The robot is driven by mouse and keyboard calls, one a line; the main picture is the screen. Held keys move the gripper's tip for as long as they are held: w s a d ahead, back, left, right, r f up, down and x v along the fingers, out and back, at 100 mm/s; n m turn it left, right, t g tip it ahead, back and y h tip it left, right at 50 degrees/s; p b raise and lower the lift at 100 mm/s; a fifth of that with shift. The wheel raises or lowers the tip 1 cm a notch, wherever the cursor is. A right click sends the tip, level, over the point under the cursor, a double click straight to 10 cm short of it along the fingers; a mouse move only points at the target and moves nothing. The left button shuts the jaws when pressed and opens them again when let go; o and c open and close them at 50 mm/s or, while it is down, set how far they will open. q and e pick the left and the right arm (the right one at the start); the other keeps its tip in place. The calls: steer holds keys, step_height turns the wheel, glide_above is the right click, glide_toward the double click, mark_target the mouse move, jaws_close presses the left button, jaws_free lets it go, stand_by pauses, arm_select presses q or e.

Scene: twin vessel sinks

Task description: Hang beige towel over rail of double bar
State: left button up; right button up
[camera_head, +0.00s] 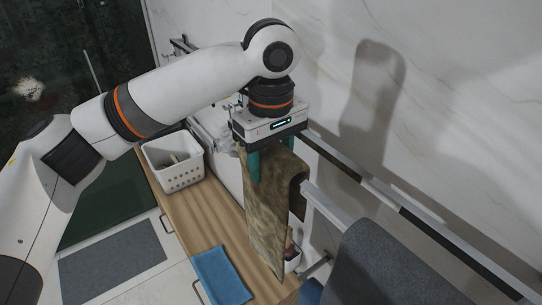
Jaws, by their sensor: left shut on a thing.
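My left gripper (270,160) points down from above, its teal fingers shut on the beige towel (263,225). The towel looks olive-beige and hangs long below the fingers, narrowing to a low corner. Its upper right part bends over into a short flap beside the front rail of the double bar (326,204). The front rail emerges from behind or under this flap; I cannot tell whether the towel rests on it. The rear rail (365,180) runs along the marble wall. My right gripper is not in view.
A dark grey towel (375,265) hangs over the front rail at lower right. Below are a wooden counter (205,205), a blue cloth (221,276) and a white basket (180,177). A small container (293,260) is partly hidden behind the beige towel.

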arm_select(q)
steer(key=o, duration=1.5)
steer(key=shift+o, duration=0.2)
